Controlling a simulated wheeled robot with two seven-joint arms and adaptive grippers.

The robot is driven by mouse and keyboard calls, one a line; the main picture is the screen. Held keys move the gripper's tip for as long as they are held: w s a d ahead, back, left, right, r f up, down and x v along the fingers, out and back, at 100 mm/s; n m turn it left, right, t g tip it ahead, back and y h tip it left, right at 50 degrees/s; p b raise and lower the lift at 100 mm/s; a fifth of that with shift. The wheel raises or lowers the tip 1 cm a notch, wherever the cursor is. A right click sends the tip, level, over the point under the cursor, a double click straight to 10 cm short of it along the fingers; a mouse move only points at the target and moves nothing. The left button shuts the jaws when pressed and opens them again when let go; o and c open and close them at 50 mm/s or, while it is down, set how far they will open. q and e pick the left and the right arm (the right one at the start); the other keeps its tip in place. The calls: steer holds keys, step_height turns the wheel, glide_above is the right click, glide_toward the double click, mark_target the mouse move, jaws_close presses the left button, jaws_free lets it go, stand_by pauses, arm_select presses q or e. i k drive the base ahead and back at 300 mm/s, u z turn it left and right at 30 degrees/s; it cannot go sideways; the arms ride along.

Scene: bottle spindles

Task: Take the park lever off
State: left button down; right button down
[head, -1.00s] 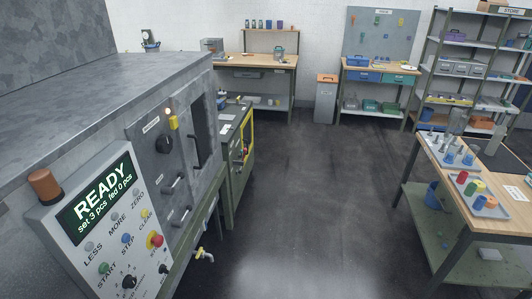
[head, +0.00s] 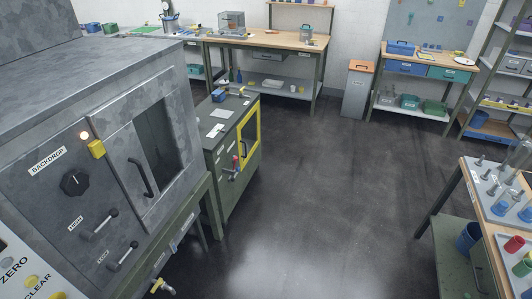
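No label reading "park" is legible. The large grey machine (head: 120,110) fills the left, with a black knob under a BACKDROP label (head: 74,183). Below the knob are a lever by the label HIGH (head: 99,225) and another by the label LOW (head: 122,256). Neither of my grippers is in view.
The dark floor (head: 310,200) is clear in the middle. A bench with bottles and spindles (head: 500,200) stands at the right. A workbench (head: 270,45), a grey bin (head: 358,90) and another bench (head: 425,65) line the back. A brass tap (head: 162,287) sticks out low from the machine.

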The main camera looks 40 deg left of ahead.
mark_target(235, 158)
steer(key=u, duration=0.3)
steer(key=i, duration=0.9)
steer(key=u, duration=1.4)
steer(key=i, duration=0.75)
steer(key=u, duration=0.8)
